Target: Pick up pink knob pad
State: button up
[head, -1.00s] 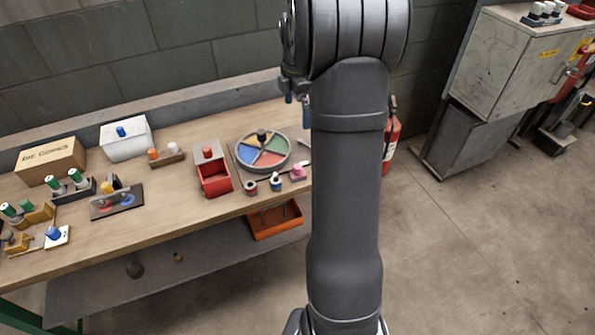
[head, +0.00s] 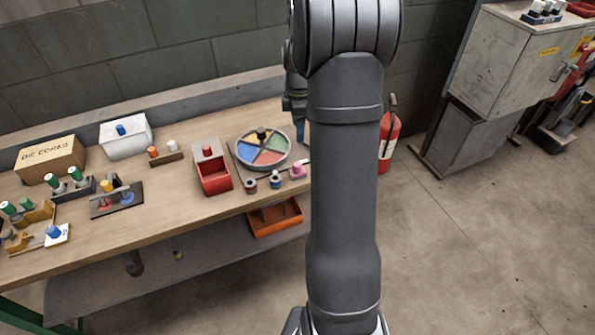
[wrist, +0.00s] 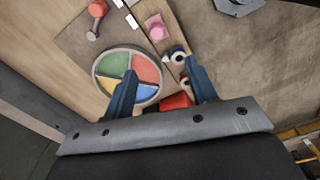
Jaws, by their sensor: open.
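The pink knob pad (head: 297,171) is a small pink block with a round knob on top, near the bench's front right edge. In the wrist view the pink pad (wrist: 156,27) lies beyond the fingertips, at upper middle. My gripper (wrist: 163,66) has two dark blue fingers spread apart with nothing between them that they touch. It is above the bench, apart from the pad. In the head view my arm hides part of the gripper, over the bench's right end.
A round tray with coloured sections (head: 241,162) stands behind the pad. Two small round knobs (head: 276,182) sit left of it in a row. A red open box (head: 213,180) stands farther left. A fire extinguisher (head: 389,140) is right of the bench.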

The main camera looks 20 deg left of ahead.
notch_tip(320, 180, down, 12)
jog(key=shift+r, duration=0.1)
jog(key=shift+w+a+f, duration=0.1)
jog(key=shift+w+f, duration=0.05)
jog(key=shift+f, duration=1.2)
jog(key=shift+w+a+f, duration=0.1)
jog(key=shift+w+f, duration=0.05)
jog(key=shift+f, duration=1.2)
jog(key=c, duration=1.1)
jog(key=shift+r, duration=0.6)
notch_tip(320, 180, up, 3)
jog(key=shift+f, duration=0.15)
jog(key=d+r, duration=0.2)
jog(key=d, duration=0.2)
jog(key=d+r, duration=0.2)
jog(key=d, duration=0.2)
jog(key=d+r, duration=0.3)
jog(key=shift+s+d, duration=0.4)
